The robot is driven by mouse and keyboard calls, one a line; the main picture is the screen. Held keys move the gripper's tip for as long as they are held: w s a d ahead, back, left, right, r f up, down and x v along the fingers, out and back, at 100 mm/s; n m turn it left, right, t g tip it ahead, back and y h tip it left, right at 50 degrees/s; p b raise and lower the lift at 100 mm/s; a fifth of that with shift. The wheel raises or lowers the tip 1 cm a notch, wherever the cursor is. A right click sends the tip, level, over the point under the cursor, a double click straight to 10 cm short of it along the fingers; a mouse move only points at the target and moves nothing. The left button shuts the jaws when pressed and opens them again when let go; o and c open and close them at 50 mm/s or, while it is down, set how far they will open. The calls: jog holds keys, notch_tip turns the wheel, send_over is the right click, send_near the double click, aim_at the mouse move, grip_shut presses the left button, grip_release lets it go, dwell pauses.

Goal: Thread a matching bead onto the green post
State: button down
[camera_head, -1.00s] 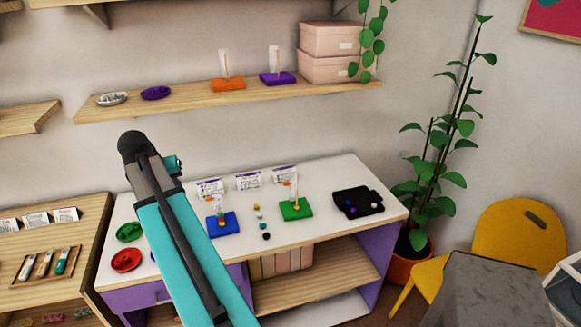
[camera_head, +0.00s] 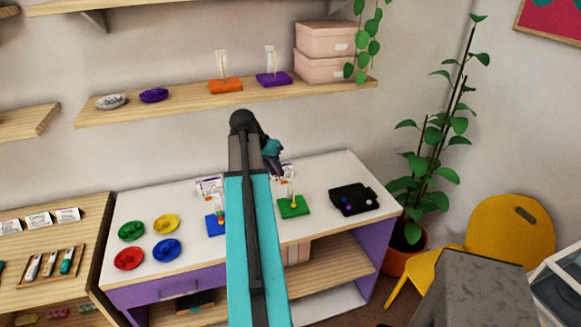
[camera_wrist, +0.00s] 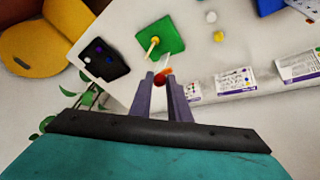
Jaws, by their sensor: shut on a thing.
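The green board (camera_head: 292,207) stands on the white table top, with a thin upright post (camera_head: 291,190) and what looks like a yellow bead low on it. In the wrist view the green board (camera_wrist: 168,30) and its post (camera_wrist: 150,48) lie just beyond the fingertips. My gripper (camera_head: 279,171) is above the table, behind and a little left of the green post in the head view. In the wrist view my gripper (camera_wrist: 162,79) is shut on a small dark red bead (camera_wrist: 159,81), mostly hidden between the fingers. The bead is apart from the post.
A blue board (camera_head: 213,226) with a beaded post is partly hidden by my arm. A black tray (camera_head: 345,190) with beads stands right of the green board. Green, yellow, red and blue dishes (camera_head: 167,250) are at left. Loose beads (camera_wrist: 218,36) and cards (camera_wrist: 239,79) lie near.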

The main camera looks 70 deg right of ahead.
jog(key=shift+m+g, duration=0.3)
jog(key=shift+m, duration=0.3)
jog(key=s, duration=0.1)
jog(key=s+d, duration=0.1)
jog(key=s, duration=0.1)
jog(key=s+d, duration=0.1)
jog(key=s, duration=0.1)
jog(key=shift+f+b, duration=1.2)
jog(key=shift+f, duration=1.25)
jog(key=shift+w+f+b, duration=0.1)
jog(key=shift+f+b, duration=0.85)
jog(key=shift+f, duration=0.75)
dwell(0.7)
jog(key=c, duration=1.6)
grip_release()
jog(key=shift+a+r, duration=0.1)
jog(key=shift+r, duration=0.05)
